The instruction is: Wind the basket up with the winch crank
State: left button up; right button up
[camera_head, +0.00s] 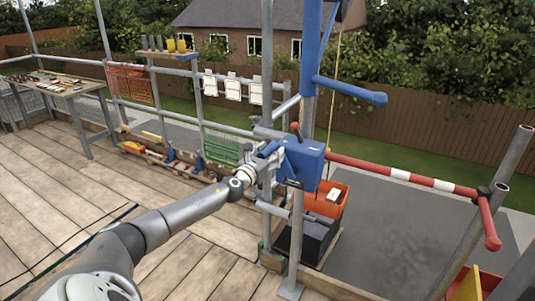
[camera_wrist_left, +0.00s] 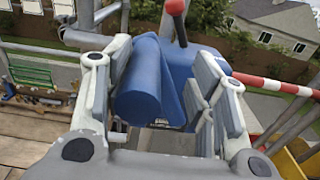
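The blue winch housing (camera_head: 304,163) is fixed to the scaffold post, with a red-knobbed lever (camera_head: 295,128) on top. My left gripper (camera_head: 266,163) is at the winch's left side. In the left wrist view, its fingers (camera_wrist_left: 160,95) are spread, with a blue cylinder (camera_wrist_left: 138,92), seemingly the crank's grip, between them and closer to the left finger. I cannot tell whether a pad touches it. The orange basket (camera_head: 327,199) is beyond and below the winch, with pale things inside, above dark boxes (camera_head: 309,237). A rope (camera_head: 334,85) runs down towards it. My right gripper is not in view.
A red-and-white rail (camera_head: 400,174) runs right from the winch. A blue bar (camera_head: 350,90) juts out above it. Scaffold posts (camera_head: 268,100) stand close to my left gripper. A table with tools (camera_head: 60,84) stands far left. The plank deck (camera_head: 180,265) below is mostly clear.

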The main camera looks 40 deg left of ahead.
pick_arm(q)
jog(key=shift+a+r, duration=0.15)
jog(key=shift+r, duration=0.1)
jog(key=shift+s, duration=0.25)
jog(key=v, duration=1.1)
jog(key=shift+s+d+f, duration=0.25)
dwell(0.3)
